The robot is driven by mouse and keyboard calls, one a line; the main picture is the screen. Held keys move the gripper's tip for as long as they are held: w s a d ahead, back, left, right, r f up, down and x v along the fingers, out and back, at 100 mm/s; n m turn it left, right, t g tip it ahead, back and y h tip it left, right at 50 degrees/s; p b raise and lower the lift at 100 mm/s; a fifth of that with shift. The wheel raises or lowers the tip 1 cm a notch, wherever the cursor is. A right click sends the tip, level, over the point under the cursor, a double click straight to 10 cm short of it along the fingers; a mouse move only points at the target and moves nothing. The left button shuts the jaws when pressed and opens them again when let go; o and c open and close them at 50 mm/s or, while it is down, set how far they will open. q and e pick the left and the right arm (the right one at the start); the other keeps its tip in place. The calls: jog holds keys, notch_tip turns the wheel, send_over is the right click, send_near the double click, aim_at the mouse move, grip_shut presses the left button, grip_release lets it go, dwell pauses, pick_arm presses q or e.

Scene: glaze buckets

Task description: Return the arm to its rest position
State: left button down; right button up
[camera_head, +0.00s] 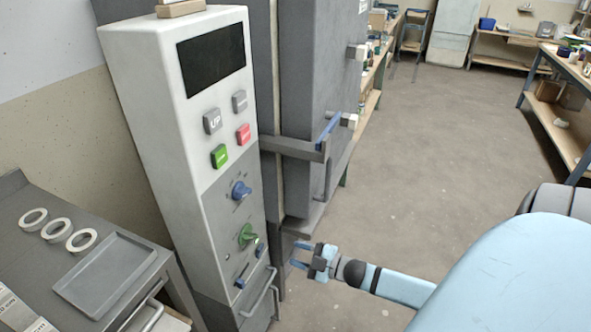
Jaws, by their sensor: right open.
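My right arm comes in from the lower right, with its pale blue upper part large in the corner. Its right gripper (299,255) points left and is open and empty. It hangs in front of the lower part of the white control panel (158,105), to the right of the green knob (247,234). I see a gap between the gripper and the panel's face, though the exact distance is hard to tell. My left gripper is not in view.
The panel has a dark screen (211,58), buttons and a blue knob (241,190). A grey kiln-like cabinet (312,95) with a protruding latch stands behind. A side table at left holds a grey tray (106,274) and white rings (57,230). Open floor (430,150) lies right of centre.

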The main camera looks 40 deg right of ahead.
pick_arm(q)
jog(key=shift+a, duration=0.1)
pick_arm(e)
jog(key=s+a+f+m+g+h, duration=0.1)
jog(key=s+a+m+g, duration=0.1)
jog(key=s+a+m, duration=0.45)
jog(key=s+a+f+m+g+h, duration=0.1)
jog(key=s+a+g, duration=0.15)
jog(key=a, duration=0.65)
jog(key=s+a+m+g+h, duration=0.2)
jog(key=s+a+m, duration=0.25)
jog(key=a, duration=0.25)
pick_arm(q)
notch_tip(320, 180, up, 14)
jog(key=p, duration=1.5)
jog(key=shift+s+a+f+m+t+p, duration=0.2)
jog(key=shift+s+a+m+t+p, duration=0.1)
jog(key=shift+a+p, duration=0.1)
pick_arm(e)
notch_tip(320, 180, up, 12)
jog(key=d+n, duration=0.1)
jog(key=shift+s+r+t, duration=0.2)
jog(key=shift+s+t, duration=0.05)
jog(key=shift+t, duration=0.2)
